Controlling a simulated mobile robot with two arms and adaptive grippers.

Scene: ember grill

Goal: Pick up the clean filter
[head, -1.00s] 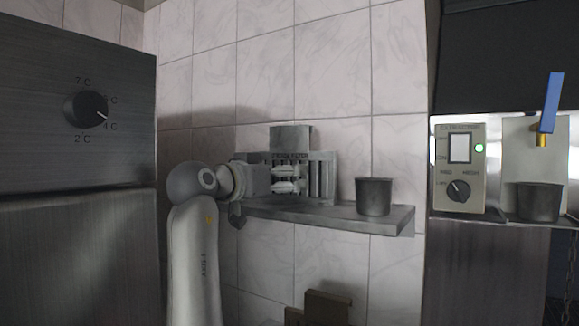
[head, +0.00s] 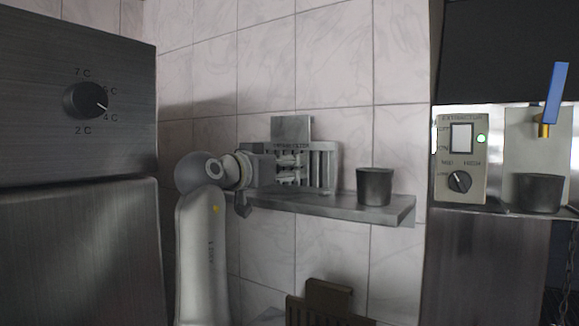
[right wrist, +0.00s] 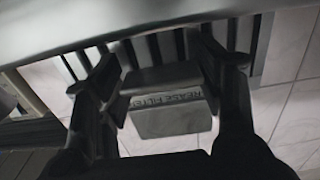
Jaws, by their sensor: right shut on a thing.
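The clean filter (head: 327,170) is a grey slatted metal panel with a lettered top strip and a square tab rising above it. It is upright at the shelf against the tiled wall. My right gripper (head: 290,168) is shut on it from the front left. In the right wrist view the filter's lettered tab (right wrist: 172,118) lies between my two fingers (right wrist: 172,90), with its slats beyond. I cannot tell whether its lower edge touches the shelf. My left gripper is not in view.
The grey wall shelf (head: 385,211) also carries a dark metal pot (head: 375,187). A brown, similar-shaped panel (head: 328,300) is below. A steel cabinet (head: 75,240) with a dial stands close at left. The extractor control panel (head: 460,150) and another dark pot (head: 540,194) are at right.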

